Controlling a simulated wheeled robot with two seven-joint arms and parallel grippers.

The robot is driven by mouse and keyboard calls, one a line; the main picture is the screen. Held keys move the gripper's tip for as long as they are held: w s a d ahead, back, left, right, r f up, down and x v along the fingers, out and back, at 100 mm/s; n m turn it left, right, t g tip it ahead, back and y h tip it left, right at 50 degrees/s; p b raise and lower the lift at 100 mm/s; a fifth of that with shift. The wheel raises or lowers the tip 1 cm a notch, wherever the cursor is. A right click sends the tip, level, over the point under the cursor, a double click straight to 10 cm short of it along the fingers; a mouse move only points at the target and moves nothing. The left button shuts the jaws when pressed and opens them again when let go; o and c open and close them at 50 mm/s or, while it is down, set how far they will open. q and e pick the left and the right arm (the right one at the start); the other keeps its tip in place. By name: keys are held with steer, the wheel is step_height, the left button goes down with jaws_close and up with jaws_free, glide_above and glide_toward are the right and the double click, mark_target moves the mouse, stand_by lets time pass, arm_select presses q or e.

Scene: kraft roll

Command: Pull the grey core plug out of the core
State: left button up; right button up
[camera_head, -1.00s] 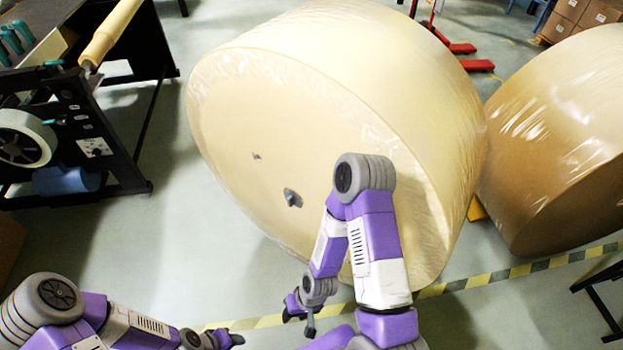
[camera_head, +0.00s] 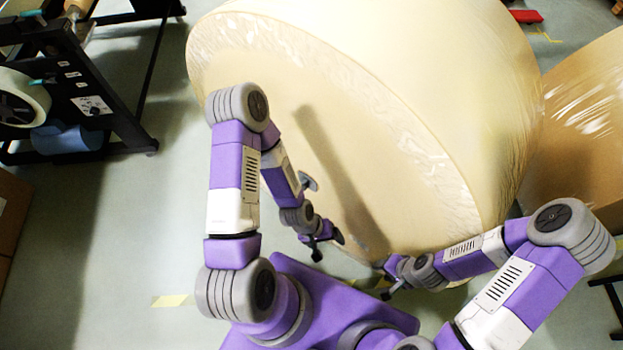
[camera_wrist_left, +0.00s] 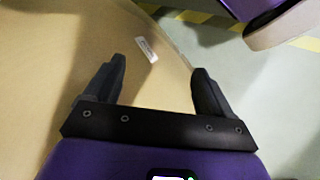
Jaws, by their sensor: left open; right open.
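The large kraft roll (camera_head: 400,60) stands close in front of me, its flat tan end face turned toward me. The grey core plug (camera_head: 308,181) shows in the head view as a small grey piece on that face, partly hidden behind my left forearm. My left gripper (camera_head: 328,246) is open and empty, below and slightly right of the plug, near the lower part of the face. In the left wrist view its two dark fingers (camera_wrist_left: 158,68) are spread with nothing between them; the plug is not in that view. My right gripper (camera_head: 383,283) is open near the roll's lower edge.
A second wrapped roll (camera_head: 585,120) stands at the right. A black machine frame (camera_head: 80,90) stands at the left, with a brown box (camera_head: 10,215) below it. A white label (camera_wrist_left: 147,50) is on the roll face. Floor at the lower left is clear.

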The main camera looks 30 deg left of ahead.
arm_select(q)
steer(key=shift+o, duration=1.2)
steer(key=n, duration=0.2)
steer(key=w+n+t, duration=0.1)
steer(key=n, duration=0.1)
steer(key=w+a+n+b, duration=0.1)
steer(key=n, duration=0.1)
steer(key=shift+w+f+t+h, duration=0.2)
steer(key=shift+f+t+h, duration=0.2)
steer(key=n+t+y+b, duration=0.35)
steer(key=n+t, duration=0.25)
steer(key=n, duration=1.6)
glide_toward(302, 185)
steer(key=x, duration=0.3)
steer(key=b+x, duration=0.2)
steer(key=x, duration=0.5)
steer(key=shift+f, duration=0.15)
steer(key=shift+d, duration=0.1)
steer(key=shift+c, duration=0.5)
steer(key=c, duration=0.7)
steer(key=shift+s+a+p, duration=0.3)
steer(key=shift+s+a, duration=0.15)
steer(key=shift+s, duration=1.65)
steer(key=shift+s+a+p, duration=0.3)
steer(key=shift+s+a, duration=0.2)
steer(key=shift+s, duration=1.65)
steer(key=shift+s+a+p, duration=0.3)
steer(key=shift+s+a, duration=0.15)
steer(key=shift+s, duration=1.65)
